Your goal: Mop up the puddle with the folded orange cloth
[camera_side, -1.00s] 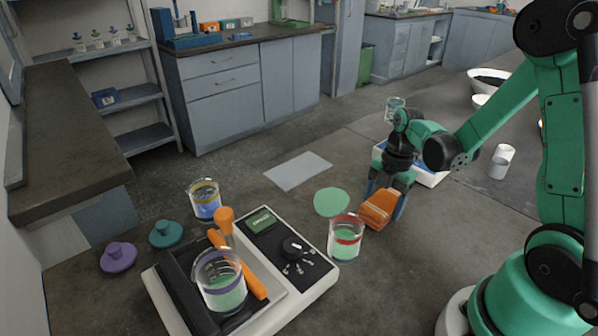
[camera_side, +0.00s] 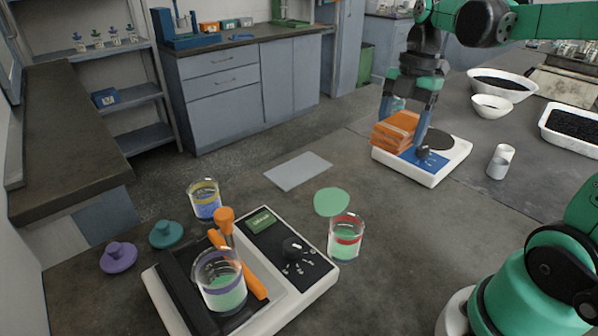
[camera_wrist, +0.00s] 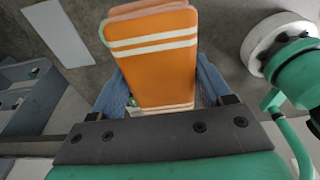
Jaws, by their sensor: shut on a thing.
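The folded orange cloth (camera_side: 395,132) is held in my gripper (camera_side: 408,125), up in the air in front of the white scale-like device in the side view. In the wrist view the cloth (camera_wrist: 155,60), orange with white stripes, sits between my two blue fingers (camera_wrist: 155,90), which are shut on it. The puddle (camera_side: 332,202) is a flat pale green patch on the bench, left of and nearer than the cloth. The cloth is well apart from it.
A beaker with a red band (camera_side: 346,238) stands close to the puddle's near side. The shaker base (camera_side: 318,270) with a purple-banded beaker (camera_side: 220,282) is at front left. A grey sheet (camera_side: 298,171) lies behind the puddle. A white device (camera_side: 450,160) and white cup (camera_side: 501,162) stand right.

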